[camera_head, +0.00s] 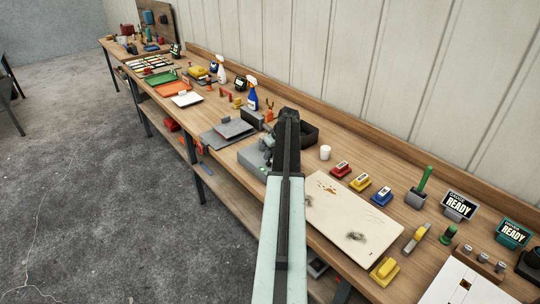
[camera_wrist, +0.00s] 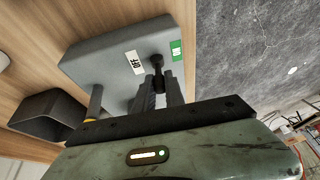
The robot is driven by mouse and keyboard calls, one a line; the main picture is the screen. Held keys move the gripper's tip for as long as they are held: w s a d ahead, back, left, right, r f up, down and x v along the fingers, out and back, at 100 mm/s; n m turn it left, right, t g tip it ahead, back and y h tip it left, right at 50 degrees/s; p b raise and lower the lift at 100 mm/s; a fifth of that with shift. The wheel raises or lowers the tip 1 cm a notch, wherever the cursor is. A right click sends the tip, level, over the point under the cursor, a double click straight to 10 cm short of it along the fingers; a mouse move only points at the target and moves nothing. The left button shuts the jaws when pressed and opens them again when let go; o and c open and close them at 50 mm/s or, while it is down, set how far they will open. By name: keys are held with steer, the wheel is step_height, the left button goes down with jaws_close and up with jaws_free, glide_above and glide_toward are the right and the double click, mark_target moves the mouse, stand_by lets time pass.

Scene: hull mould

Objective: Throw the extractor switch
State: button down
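The extractor switch is a grey box (camera_wrist: 105,62) on the wooden bench, with a white label that seems to read OFF and a green label. Its lever (camera_wrist: 157,62) has a black knob and stands out from the box face. In the head view the box (camera_head: 251,158) is partly hidden behind my arm. My gripper (camera_wrist: 155,98) is close to the box, with grey finger-like parts around the lower part of the lever. Whether they touch the lever, or how far apart they are, I cannot tell.
A dark open bin (camera_wrist: 45,117) stands beside the box. A white cup (camera_head: 325,152), a cream board (camera_head: 345,218) and red, yellow and blue blocks lie to the right. A grey plate (camera_head: 228,132) and spray bottles (camera_head: 252,98) are to the left. The floor is clear.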

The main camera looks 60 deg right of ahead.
steer(key=shift+s+d+f+m+t+y+b, duration=0.1)
steer(key=shift+d+f+m+t+y+b, duration=0.1)
steer(key=shift+d+y+b, duration=0.2)
steer(key=shift+s+d+f+m+t+y+b, duration=0.15)
steer(key=shift+d+y+b, duration=0.15)
steer(key=shift+d+y, duration=0.2)
steer(key=shift+d+f+y+b, duration=0.15)
steer(key=shift+y+b, duration=0.35)
steer(key=shift+s+d+t+y+b, duration=0.15)
steer(key=shift+t+y+b, duration=0.3)
steer(key=shift+y+b, duration=0.35)
steer(key=shift+m, duration=0.25)
steer(key=c, duration=1.4)
jaws_free()
